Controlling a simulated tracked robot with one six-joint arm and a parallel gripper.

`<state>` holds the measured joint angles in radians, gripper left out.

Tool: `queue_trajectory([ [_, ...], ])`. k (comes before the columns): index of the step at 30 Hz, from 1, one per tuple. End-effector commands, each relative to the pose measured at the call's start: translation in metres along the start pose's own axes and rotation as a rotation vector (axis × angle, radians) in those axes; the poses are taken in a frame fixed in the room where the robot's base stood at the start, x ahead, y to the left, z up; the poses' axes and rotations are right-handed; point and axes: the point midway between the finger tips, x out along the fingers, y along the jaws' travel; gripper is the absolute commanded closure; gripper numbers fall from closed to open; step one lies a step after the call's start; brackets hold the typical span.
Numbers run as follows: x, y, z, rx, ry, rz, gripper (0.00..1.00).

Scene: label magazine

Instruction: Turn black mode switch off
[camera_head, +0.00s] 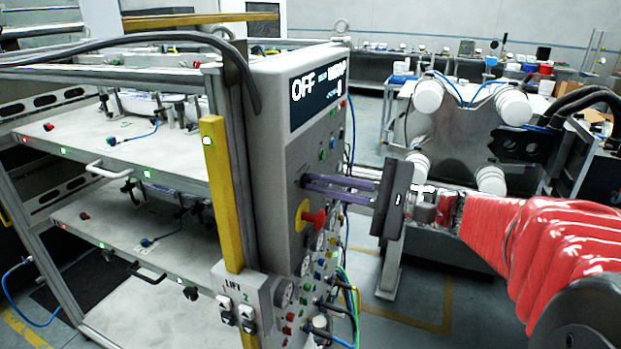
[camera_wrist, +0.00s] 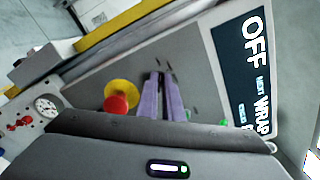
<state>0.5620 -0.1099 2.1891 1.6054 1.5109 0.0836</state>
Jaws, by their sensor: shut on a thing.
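My gripper (camera_head: 306,182) reaches the grey control panel (camera_head: 275,150) from the right, its two purple fingers nearly parallel and close together. The wrist view also shows my gripper (camera_wrist: 160,77) with its fingertips at the panel face. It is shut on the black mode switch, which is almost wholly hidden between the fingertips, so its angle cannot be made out. The dark display (camera_head: 318,88) above the fingers reads "OFF" in large letters, with smaller text "NEXT" and "WRAP" beside it. The display also shows in the wrist view (camera_wrist: 238,50).
A red emergency knob on a yellow disc (camera_head: 313,218) sits just below the fingers. Gauges, small buttons and cables crowd the lower panel. A LIFT switch box (camera_head: 243,297) and a yellow post (camera_head: 217,180) stand at left. Free floor lies right of the panel.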

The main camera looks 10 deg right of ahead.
Motion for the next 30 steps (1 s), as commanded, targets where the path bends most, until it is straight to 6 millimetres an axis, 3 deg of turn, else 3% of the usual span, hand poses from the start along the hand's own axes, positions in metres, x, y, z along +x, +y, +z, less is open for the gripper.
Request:
queue_trajectory([
  [10, 0.0017, 0.0056, 0.0025, -0.182, -0.011, 0.010, 1.00],
  [26, 0.0016, 0.0067, 0.0021, -0.213, -0.011, 0.011, 1.00],
  [27, 0.0016, 0.0067, 0.0021, -0.212, -0.011, 0.011, 0.91],
  [30, 0.0013, 0.0058, 0.0017, -0.213, -0.009, 0.009, 0.84],
])
